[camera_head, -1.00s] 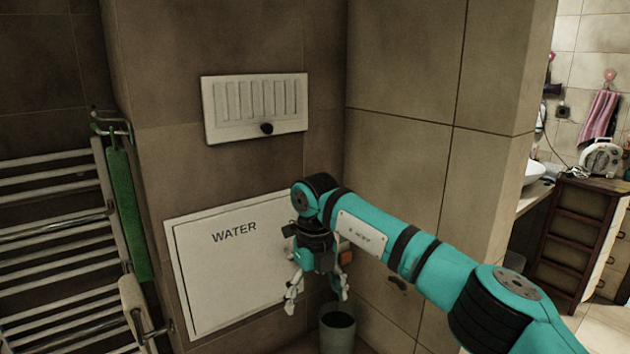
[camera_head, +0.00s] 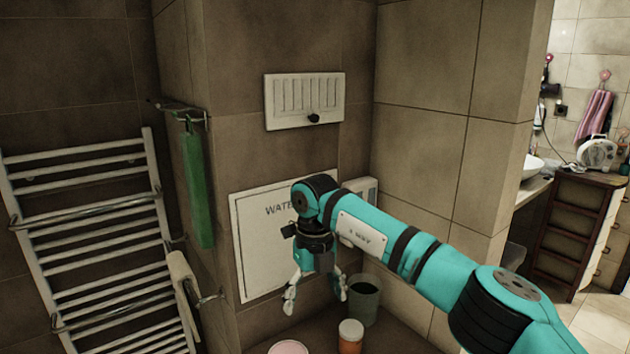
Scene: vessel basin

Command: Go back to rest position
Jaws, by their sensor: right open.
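My right arm reaches in from the lower right. Its gripper (camera_head: 316,292) points down in front of the white WATER panel (camera_head: 262,245), fingers apart and nothing between them. The arm hides part of the panel and its lettering. My left gripper is out of the picture.
A grey bin (camera_head: 364,298) stands in the corner, with an orange container with a white lid (camera_head: 350,336) in front. A pink-topped container (camera_head: 288,348) shows at the bottom edge. A towel rack (camera_head: 100,240) is at left, a vent (camera_head: 304,100) above. A wooden cabinet (camera_head: 575,232) stands at right.

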